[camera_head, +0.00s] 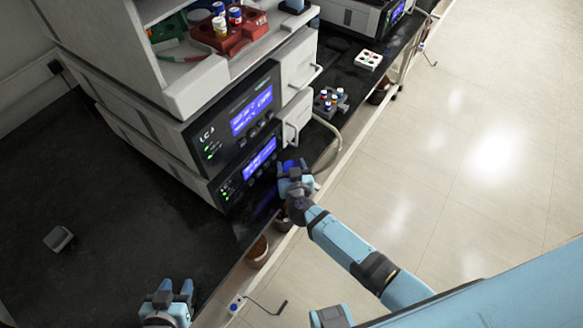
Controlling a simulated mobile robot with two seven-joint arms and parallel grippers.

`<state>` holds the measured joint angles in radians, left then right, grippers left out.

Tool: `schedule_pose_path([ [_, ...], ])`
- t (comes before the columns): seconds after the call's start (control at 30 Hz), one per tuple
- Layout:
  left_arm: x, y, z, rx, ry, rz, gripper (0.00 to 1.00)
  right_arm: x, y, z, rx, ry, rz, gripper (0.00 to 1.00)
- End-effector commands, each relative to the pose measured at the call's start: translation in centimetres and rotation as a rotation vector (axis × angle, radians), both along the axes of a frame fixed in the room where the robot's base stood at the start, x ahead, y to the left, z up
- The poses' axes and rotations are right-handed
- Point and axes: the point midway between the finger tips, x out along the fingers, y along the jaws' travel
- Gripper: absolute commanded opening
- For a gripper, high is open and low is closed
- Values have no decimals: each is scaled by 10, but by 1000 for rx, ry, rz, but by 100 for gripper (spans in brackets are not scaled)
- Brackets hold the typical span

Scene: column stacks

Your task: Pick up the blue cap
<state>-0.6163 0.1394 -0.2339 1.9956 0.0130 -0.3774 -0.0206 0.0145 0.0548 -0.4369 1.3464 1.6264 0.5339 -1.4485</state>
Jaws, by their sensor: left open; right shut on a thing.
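The blue cap (290,164) shows as a small, deep blue shape between the fingers of my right gripper (292,171). My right gripper is shut on it, close in front of the lower instrument's panel and near the front edge of the black bench. The fingers hide part of the cap, and I cannot tell whether it touches the bench. My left gripper (172,290) is open and empty at the bottom, over the front part of the bench.
A stack of instruments (233,130) with lit screens stands behind the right gripper. A grey vial rack (330,103) and a white tray (369,60) are farther along the black bench (130,215). A small grey block (58,238) lies left. The bench between is clear.

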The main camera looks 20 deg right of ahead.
Motion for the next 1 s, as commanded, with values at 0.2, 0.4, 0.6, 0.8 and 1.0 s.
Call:
schedule_pose_path([
  [0.2,0,0,3,-1,0,-1,43,-1,-1,4,1,1,0,37],
  [0.4,0,-1,15,0,2,-1,43,-4,-2,26,2,0,-1,37],
  [0.6,0,-1,34,1,2,-1,43,-3,-2,60,3,-1,-2,37],
  [0.8,1,-1,44,-1,-2,-1,43,-19,-14,70,-3,3,0,37],
  [1.0,1,-1,49,0,-2,-1,43,-59,-46,70,-4,2,0,37],
])
